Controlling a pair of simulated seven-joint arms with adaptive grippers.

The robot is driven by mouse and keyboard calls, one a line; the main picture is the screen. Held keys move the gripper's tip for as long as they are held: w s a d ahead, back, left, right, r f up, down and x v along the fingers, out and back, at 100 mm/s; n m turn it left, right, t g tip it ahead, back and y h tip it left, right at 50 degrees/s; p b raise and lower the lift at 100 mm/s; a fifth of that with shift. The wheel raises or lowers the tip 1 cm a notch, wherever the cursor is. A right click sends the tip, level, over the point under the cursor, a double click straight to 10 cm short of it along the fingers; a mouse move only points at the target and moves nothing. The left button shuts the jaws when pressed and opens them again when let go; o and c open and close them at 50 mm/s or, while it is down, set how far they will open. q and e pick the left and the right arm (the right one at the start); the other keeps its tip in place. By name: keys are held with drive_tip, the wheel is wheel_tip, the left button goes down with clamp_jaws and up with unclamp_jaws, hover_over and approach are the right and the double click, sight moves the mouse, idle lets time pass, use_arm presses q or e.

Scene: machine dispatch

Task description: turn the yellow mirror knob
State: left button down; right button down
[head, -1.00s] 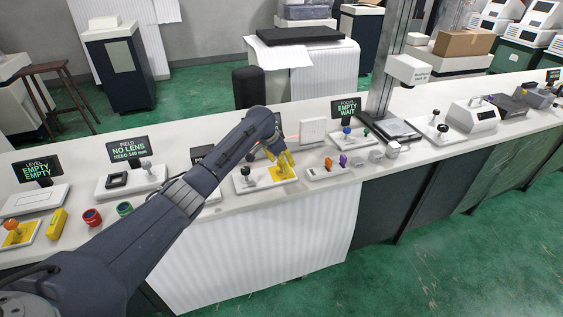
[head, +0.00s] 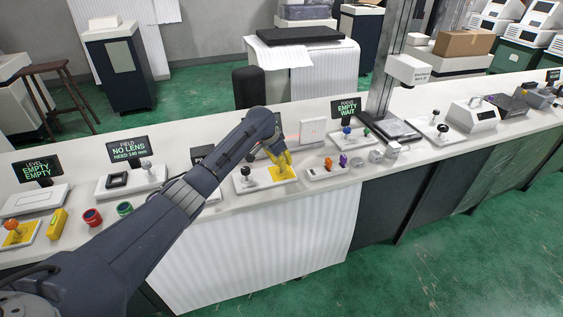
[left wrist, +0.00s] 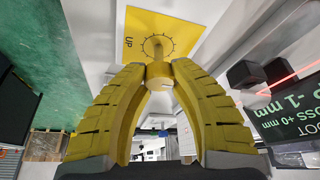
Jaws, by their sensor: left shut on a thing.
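The yellow mirror knob (left wrist: 160,70) shows in the left wrist view at the middle top, over a yellow plate (left wrist: 185,32) with a ring of tick marks and the word UP. My left gripper (left wrist: 158,78) has its yellow fingertips closed around the knob. In the head view my left gripper (head: 283,160) reaches down to the yellow plate (head: 286,174) on a white base, and its fingers largely hide the knob. My right gripper is not in view.
A black-topped knob (head: 245,171) stands on the same base, left of the gripper. Orange and purple knobs (head: 343,160) stand to the right. A screen (left wrist: 290,112) is close by on the right in the left wrist view.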

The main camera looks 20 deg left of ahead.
use_arm(q)
drive_tip(key=shift+r+m+h, duration=0.1)
drive_tip(key=shift+m+h, duration=0.3)
drive_tip(key=shift+m, duration=0.6)
drive_tip(key=c, duration=1)
unclamp_jaws()
drive_tip(key=v, duration=1.2)
drive_tip(key=shift+w+d, duration=0.1)
drive_tip(key=shift+w, duration=0.1)
